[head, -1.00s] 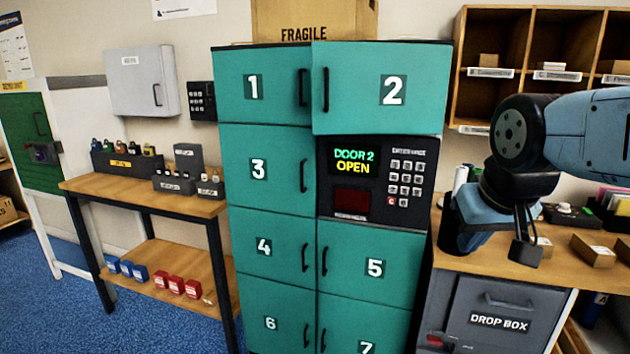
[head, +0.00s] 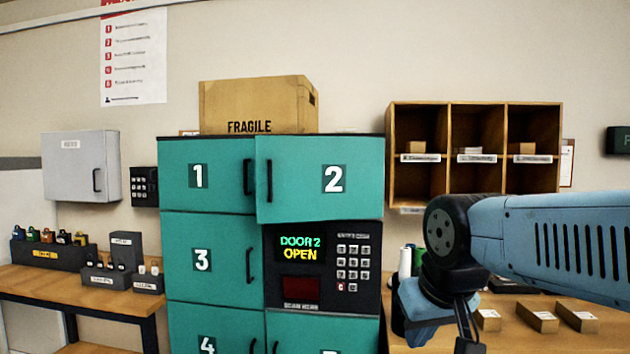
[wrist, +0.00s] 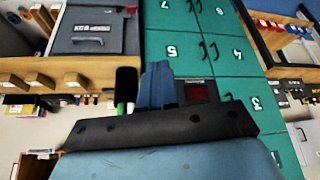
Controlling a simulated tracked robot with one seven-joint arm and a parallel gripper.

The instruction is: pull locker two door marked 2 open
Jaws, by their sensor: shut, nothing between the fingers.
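The teal door marked 2 (head: 335,195) is at the top right of the locker block in the head view. Its left edge stands slightly proud of the neighbouring door, so it looks a little ajar. Its dark vertical handle (head: 270,181) is at its left edge. The keypad display (head: 299,248) below reads "DOOR 2 OPEN". My gripper (head: 468,342) is at the lower right, pointing down, apart from the door and partly cut off by the frame. In the upside-down wrist view, its blue fingers (wrist: 157,84) are together and empty. Door 2 cannot be made out there.
Door 1 (head: 198,185) is shut beside door 2. A FRAGILE carton (head: 250,107) sits on top of the lockers. Wooden pigeonholes (head: 475,107) hang on the wall at right, above a bench (head: 500,318) with small cartons. A padlock shelf is at left.

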